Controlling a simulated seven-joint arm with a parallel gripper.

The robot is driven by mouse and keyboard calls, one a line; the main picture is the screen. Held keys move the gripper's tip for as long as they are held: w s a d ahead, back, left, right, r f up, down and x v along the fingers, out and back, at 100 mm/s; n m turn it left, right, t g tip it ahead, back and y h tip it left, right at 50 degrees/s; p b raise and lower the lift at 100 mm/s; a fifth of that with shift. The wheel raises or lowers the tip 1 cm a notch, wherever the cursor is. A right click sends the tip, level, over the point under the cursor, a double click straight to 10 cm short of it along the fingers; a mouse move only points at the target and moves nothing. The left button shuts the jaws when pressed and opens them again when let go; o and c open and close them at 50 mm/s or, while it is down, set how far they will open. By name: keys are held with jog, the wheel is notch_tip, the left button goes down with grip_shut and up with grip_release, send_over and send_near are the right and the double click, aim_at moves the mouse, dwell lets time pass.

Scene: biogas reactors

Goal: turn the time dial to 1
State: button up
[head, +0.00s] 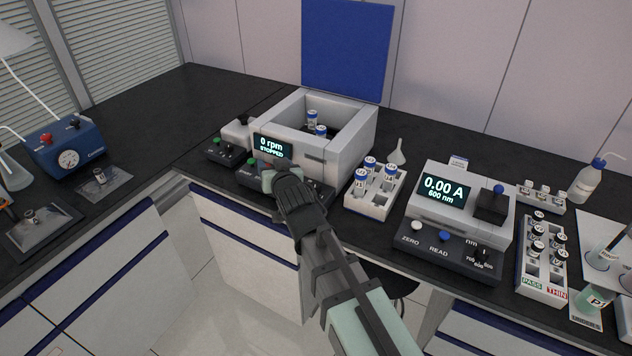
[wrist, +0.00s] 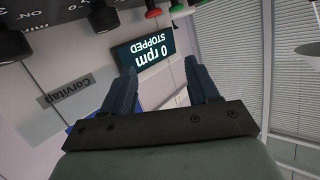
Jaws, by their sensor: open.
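The centrifuge (head: 348,150) is a white box with an open top and a display (head: 273,147) reading "0 rpm STOPPED". The display shows upside down in the wrist view (wrist: 145,52). Two black knobs, one at the upper left (wrist: 12,40) and one further right (wrist: 100,16), show in the wrist view. An inverted "min" lies between them; I cannot tell the time dial's setting or surely which knob it is. My gripper (head: 270,178) is in front of the control panel, hiding part of it. Its two fingers (wrist: 160,85) are apart, with nothing between them.
Several capped vials stand in a white rack (head: 372,208) right of the centrifuge. A photometer (head: 460,210) reading "0.00 A" stands further right. A small control box (head: 228,152) stands at the left. A blue pump (head: 65,145) is at far left. The back-left bench is clear.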

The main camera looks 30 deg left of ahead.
jog(key=w+d+r+m+h, duration=0.25)
jog(key=w+d+r, duration=0.25)
jog(key=w+d, duration=0.25)
jog(key=w+d+r+m+h, duration=0.1)
jog(key=w+d+r+h, duration=0.25)
jog(key=w+d, duration=0.35)
jog(key=n+g+h, duration=0.2)
jog(key=n+g, duration=0.2)
jog(key=g, duration=0.3)
send_near(315, 184)
jog(key=x, duration=0.8)
jog(key=shift+w+a+f, duration=0.1)
jog(key=shift+w+f, duration=0.05)
jog(key=shift+f, duration=0.1)
jog(key=shift+n, duration=0.25)
jog(key=c, duration=1)
